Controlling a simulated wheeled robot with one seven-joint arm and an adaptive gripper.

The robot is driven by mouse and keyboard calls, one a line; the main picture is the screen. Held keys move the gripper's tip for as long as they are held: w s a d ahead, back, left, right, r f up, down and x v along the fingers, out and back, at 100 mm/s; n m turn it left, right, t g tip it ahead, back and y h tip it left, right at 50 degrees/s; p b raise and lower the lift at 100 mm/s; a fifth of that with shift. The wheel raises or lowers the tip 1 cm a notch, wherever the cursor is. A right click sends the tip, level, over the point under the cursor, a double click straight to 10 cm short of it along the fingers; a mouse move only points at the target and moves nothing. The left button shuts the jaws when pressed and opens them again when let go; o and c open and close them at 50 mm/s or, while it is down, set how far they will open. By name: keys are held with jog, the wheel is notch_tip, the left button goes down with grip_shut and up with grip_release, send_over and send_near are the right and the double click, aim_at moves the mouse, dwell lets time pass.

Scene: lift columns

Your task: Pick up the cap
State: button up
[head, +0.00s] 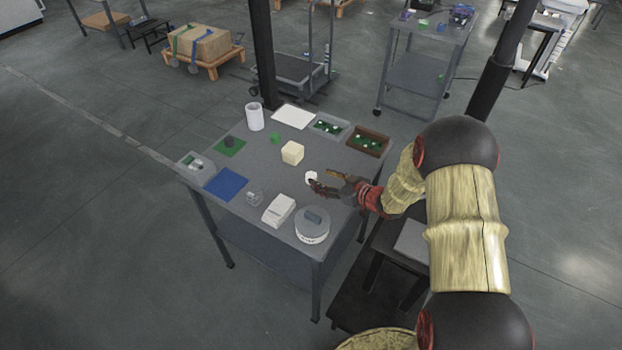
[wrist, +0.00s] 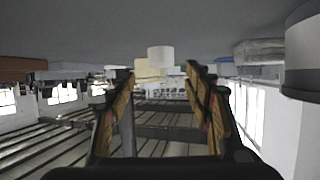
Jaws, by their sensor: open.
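The cap appears to be the small white cylinder (head: 311,176) on the grey table, near the middle. In the wrist view the white cylinder (wrist: 160,56) is straight ahead, just beyond the fingertips and centred between them. My gripper (head: 319,181) is open and low over the table, its fingers pointing left at the cylinder. In the wrist view my gripper (wrist: 160,76) shows two separated fingers with nothing held between them. In the head view the near fingertip looks very close to the cylinder; I cannot tell whether they touch.
A cream block (head: 292,153) stands behind the cylinder. A white box (head: 279,210) and a round white device (head: 312,226) stand in front. A white cup (head: 255,117), a brown tray (head: 367,141) and a blue mat (head: 226,184) are farther off. Dark posts flank the table.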

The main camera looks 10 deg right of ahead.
aim_at(312, 175)
jog(key=b+x, duration=0.2)
jog(key=x, duration=0.2)
jog(key=shift+w+a+f, duration=0.2)
jog(key=shift+a+f, duration=0.1)
jog(key=shift+w+a, duration=0.15)
jog(key=shift+w, duration=0.2)
jog(key=shift+c, duration=1.4)
jog(key=c, duration=0.7)
